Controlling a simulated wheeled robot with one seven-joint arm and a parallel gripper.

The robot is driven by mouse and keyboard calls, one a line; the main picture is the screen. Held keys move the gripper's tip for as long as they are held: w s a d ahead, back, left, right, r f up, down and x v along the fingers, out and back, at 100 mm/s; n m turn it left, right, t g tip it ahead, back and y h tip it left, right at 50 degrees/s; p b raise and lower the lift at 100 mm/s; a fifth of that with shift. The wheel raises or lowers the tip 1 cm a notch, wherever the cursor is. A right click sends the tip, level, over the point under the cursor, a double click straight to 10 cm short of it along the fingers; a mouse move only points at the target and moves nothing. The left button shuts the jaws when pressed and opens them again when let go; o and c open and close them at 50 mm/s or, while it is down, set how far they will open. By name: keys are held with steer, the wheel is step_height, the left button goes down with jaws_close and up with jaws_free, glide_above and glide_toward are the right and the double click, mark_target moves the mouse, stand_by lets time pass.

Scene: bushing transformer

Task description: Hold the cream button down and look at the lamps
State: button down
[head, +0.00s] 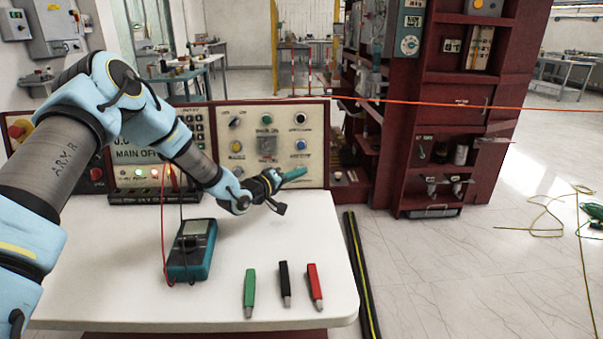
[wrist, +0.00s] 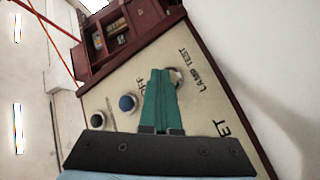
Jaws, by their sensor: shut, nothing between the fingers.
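My gripper (head: 292,175) is shut and empty, with its green fingers at the lower right of the cream control panel (head: 222,122). In the wrist view, the closed fingertips (wrist: 166,72) lie over the button beside the words LAMP TEST. Only a pale edge of this button (wrist: 177,76) shows past the fingers; I cannot tell whether it is touched or pressed in. In the head view my gripper hides it. A row of small lamps (head: 140,172) sits below the MAIN OFF sign at the left; several look lit, partly behind my arm.
A blue button (head: 300,145) sits just above my gripper. On the white table (head: 222,300) lie a teal multimeter (head: 191,250) with leads and green (head: 249,290), black (head: 285,284) and red (head: 315,287) sticks. An orange rope (head: 450,104) crosses at the right.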

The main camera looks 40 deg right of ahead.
steer(key=shift+s+a+r, duration=0.2)
steer(key=shift+s+a, duration=0.35)
steer(key=shift+s, duration=0.1)
steer(key=shift+p, duration=0.3)
steer(key=shift+s+a+r+p, duration=0.25)
steer(key=shift+s+a, duration=0.25)
steer(key=shift+s, duration=0.15)
steer(key=shift+s+a+r+p, duration=0.15)
steer(key=shift+s+a+p, duration=0.05)
steer(key=shift+s+a, duration=0.4)
steer(key=shift+s+a+r+p, duration=0.25)
steer(key=shift+s+a, duration=0.2)
steer(key=shift+s, duration=0.2)
